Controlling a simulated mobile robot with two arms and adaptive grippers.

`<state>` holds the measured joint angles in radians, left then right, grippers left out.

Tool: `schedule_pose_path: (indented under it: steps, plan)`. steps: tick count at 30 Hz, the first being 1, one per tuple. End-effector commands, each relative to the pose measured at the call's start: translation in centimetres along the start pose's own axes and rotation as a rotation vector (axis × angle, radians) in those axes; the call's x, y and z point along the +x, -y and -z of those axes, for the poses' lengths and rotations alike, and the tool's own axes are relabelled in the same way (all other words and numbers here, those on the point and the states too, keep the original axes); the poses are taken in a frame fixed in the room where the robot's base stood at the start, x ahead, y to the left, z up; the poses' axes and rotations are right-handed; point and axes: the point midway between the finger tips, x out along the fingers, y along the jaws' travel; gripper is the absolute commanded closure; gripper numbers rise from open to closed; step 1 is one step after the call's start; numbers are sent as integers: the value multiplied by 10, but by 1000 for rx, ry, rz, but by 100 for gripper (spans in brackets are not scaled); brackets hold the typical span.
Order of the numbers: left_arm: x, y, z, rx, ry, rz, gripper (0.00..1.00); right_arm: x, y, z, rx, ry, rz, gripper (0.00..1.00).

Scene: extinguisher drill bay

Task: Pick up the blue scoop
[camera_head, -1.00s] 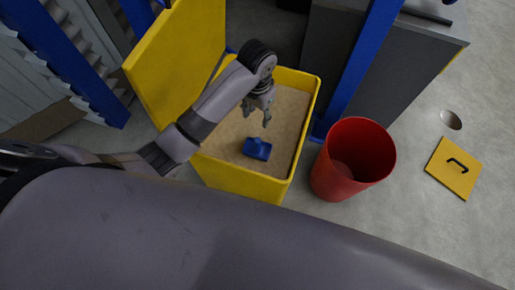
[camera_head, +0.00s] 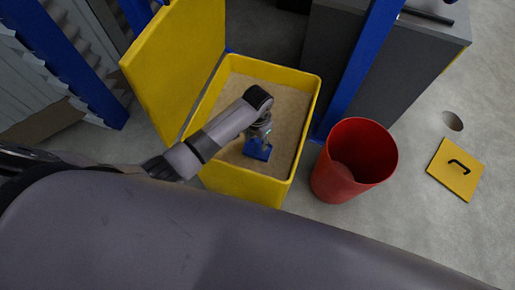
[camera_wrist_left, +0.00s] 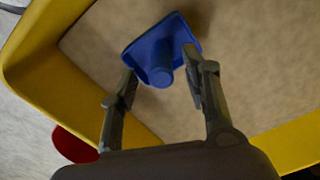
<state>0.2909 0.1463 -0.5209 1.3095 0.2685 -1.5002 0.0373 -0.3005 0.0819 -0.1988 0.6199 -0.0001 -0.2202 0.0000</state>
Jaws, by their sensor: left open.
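The blue scoop (camera_head: 257,151) lies on the sand inside the yellow bin (camera_head: 243,188). In the left wrist view the scoop (camera_wrist_left: 160,45) shows with its handle pointing toward my gripper. My left gripper (camera_head: 265,141) is over the scoop in the head view and partly covers it. In the left wrist view the left gripper (camera_wrist_left: 162,82) is open, with one finger on each side of the scoop's handle. I cannot tell whether the fingers touch it. My right gripper is not in view.
The bin's yellow lid (camera_head: 178,62) stands open at the left. A red bucket (camera_head: 352,165) stands to the right of the bin, beside a blue post (camera_head: 358,70). A yellow plate with a black handle (camera_head: 455,170) lies on the floor farther right.

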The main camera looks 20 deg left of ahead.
Motion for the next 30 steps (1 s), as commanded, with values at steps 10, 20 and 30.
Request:
schedule_pose_path:
  steps: [10, 20, 30]
  plan:
    - [18, 0, 0, 1, -2, 1, 57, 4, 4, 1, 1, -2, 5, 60]
    - [18, 1, 0, 0, -1, 1, 74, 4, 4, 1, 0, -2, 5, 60]
    - [18, 1, 0, 0, -1, 1, 97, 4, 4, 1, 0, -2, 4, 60]
